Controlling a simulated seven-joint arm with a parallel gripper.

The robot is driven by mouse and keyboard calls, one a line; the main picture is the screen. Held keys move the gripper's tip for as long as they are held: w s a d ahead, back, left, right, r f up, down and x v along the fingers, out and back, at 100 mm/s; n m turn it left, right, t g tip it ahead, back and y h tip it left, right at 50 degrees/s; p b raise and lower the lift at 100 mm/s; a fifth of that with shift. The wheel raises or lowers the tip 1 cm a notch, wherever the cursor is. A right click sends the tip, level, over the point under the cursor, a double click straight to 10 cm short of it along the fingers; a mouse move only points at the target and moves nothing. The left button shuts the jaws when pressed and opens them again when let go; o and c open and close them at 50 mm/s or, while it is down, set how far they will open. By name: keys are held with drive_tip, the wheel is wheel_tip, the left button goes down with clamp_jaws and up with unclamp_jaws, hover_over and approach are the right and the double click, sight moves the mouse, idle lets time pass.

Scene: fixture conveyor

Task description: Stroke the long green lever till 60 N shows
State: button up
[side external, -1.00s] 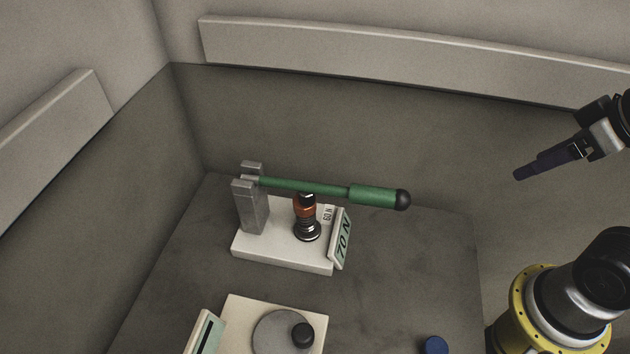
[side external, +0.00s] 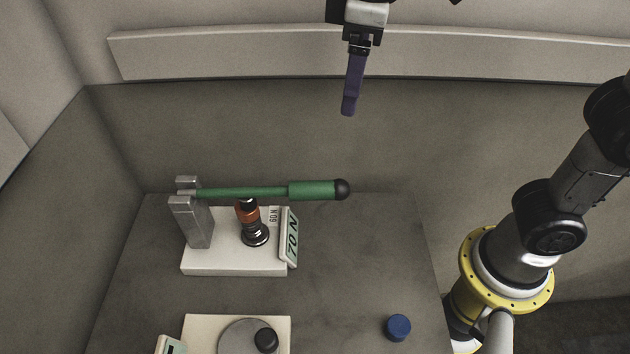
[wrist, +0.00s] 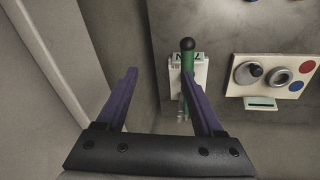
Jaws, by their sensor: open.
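The long green lever (side external: 245,193) with a black end ball runs level from a grey post (side external: 192,218), over an orange-and-black plunger (side external: 250,225) on a white base (side external: 230,268). A small label (side external: 273,215) reads 60 N and the green display (side external: 290,238) reads 70 N. In the wrist view the lever (wrist: 188,62) shows beside the right finger, which hides part of it. My gripper (side external: 349,105) is open and empty, well above the lever and apart from it; its two purple fingers (wrist: 158,76) spread wide in the wrist view.
A white panel (side external: 198,328) with a grey disc and black knob (side external: 265,340) stands in front of the lever base. A blue cap (side external: 398,327) sits at front right. In the wrist view the panel (wrist: 240,65) also bears a red button (wrist: 306,66). Walls stand behind and left.

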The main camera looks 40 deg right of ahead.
drive_tip(key=n, duration=0.2)
hover_over(315, 186)
drive_tip(key=s+a, duration=0.2)
drive_tip(key=x, duration=1.2)
drive_tip(key=s+x, duration=0.1)
drive_tip(key=x, duration=0.3)
drive_tip(key=shift+w+d+f, duration=0.1)
drive_tip(key=shift+d+f, duration=0.1)
drive_tip(key=shift+f, duration=0.15)
clamp_jaws()
